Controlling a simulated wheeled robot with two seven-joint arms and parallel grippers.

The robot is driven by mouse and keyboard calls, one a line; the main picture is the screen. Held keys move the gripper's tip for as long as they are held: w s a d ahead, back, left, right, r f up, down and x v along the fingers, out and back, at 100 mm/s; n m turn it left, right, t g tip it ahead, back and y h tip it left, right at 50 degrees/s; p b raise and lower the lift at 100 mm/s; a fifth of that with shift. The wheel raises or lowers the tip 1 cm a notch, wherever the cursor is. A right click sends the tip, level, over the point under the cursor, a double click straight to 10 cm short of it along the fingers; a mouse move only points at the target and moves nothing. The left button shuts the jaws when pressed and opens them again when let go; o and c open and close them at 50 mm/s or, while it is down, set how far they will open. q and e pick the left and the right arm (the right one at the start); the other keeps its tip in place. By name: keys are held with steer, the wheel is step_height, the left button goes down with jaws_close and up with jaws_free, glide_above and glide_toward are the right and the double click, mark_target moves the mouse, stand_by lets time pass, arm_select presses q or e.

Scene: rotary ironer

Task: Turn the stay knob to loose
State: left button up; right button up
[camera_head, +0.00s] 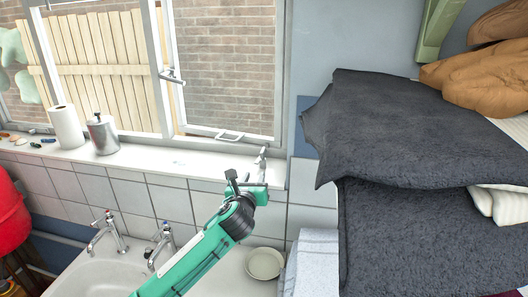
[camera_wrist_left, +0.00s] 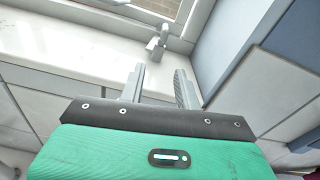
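A small pale metal fitting, which looks like the stay knob (camera_head: 262,157), stands at the right end of the window sill, near the frame. In the left wrist view the stay knob (camera_wrist_left: 157,44) shows ahead of the fingers, with a flat, angled top piece. My left gripper (camera_head: 250,181) is at the front of the sill, just below the fitting in the picture. In the left wrist view its two grey fingers (camera_wrist_left: 159,76) are apart with nothing between them. A gap shows between the fingertips and the fitting. The knob's exact setting is too small to tell. My right gripper is not in view.
The window (camera_head: 215,60) has a loop-shaped metal piece (camera_head: 230,136) at its lower edge. A paper roll (camera_head: 66,128) and metal canister (camera_head: 102,134) stand on the left sill. Below are taps (camera_head: 163,243), a sink (camera_head: 105,270) and a bowl (camera_head: 264,263). Dark folded towels (camera_head: 420,130) crowd the right.

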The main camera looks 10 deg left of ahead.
mark_target(264, 150)
arm_select(q)
steer(key=shift+m+t, duration=0.3)
steer(key=shift+m, duration=0.5)
steer(key=w+p, duration=0.1)
steer(key=w, duration=0.3)
steer(key=w+r+p, duration=0.1)
steer(key=w, duration=0.3)
steer(key=w+r+p, duration=0.1)
steer(key=w, duration=0.4)
steer(key=shift+w, duration=1)
steer(key=shift+c, duration=0.4)
jaws_close()
steer(key=shift+f, duration=0.1)
